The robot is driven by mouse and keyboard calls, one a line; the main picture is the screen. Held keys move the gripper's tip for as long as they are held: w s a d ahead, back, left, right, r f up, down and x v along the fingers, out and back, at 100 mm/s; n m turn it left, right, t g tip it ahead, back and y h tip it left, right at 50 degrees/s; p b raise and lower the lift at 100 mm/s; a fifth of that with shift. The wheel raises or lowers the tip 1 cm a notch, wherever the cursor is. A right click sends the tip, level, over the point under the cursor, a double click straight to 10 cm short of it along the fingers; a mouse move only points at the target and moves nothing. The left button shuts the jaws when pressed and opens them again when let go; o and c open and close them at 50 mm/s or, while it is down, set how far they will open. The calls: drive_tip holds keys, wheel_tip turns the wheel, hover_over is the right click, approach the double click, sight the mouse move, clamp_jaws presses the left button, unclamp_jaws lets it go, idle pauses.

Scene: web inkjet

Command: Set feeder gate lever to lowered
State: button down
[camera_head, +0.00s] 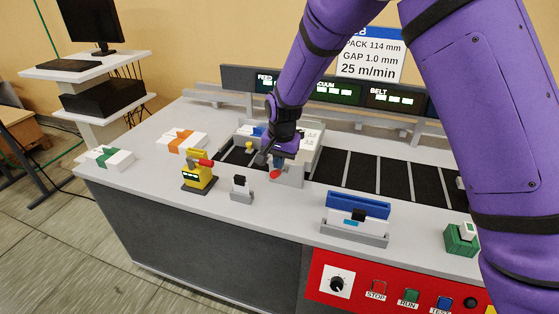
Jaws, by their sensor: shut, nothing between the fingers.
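My gripper (271,157) is at the end of my purple arm, over the grey feeder unit (288,176) at the middle of the machine top. Its fingers are shut and hold nothing. A small lever with a red tip (275,174) shows just below the fingers, at the front of the feeder unit. I cannot tell whether the fingers touch it, or whether it is raised or lowered. My gripper and wrist hide part of the feeder.
A yellow device with a red handle (199,172) and a small grey stand (241,189) are to the left. A blue and grey holder (356,219) is to the right. Paper stacks (182,142) lie behind left. A red button panel (390,290) is in front.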

sight(277, 174)
drive_tip(key=shift+s+a+f+t+h, duration=0.3)
drive_tip(key=shift+s+f+t, duration=0.4)
drive_tip(key=shift+t, duration=0.1)
drive_tip(key=shift+s+a+f+t, duration=0.1)
drive_tip(key=shift+s+f+t, duration=0.3)
drive_tip(key=shift+f+t, duration=0.25)
drive_tip(key=shift+s+a+f+t+h, duration=0.2)
drive_tip(key=shift+s+f+t, duration=0.2)
drive_tip(key=shift+f, duration=0.55)
drive_tip(key=shift+s+a+f+t+h, duration=0.1)
drive_tip(key=shift+s+f+t+h, duration=0.25)
drive_tip(key=shift+f, duration=0.6)
drive_tip(key=shift+s+a+f+t+h, duration=0.1)
drive_tip(key=shift+s+f+t, duration=0.3)
drive_tip(key=shift+f, duration=0.55)
drive_tip(key=shift+w+f+t+h, duration=0.15)
drive_tip(key=shift+f+t+h, duration=0.2)
drive_tip(key=shift+f+t, duration=0.65)
drive_tip(key=shift+w+d+f, duration=0.1)
drive_tip(key=shift+w+f, duration=0.05)
drive_tip(key=shift+f, duration=0.6)
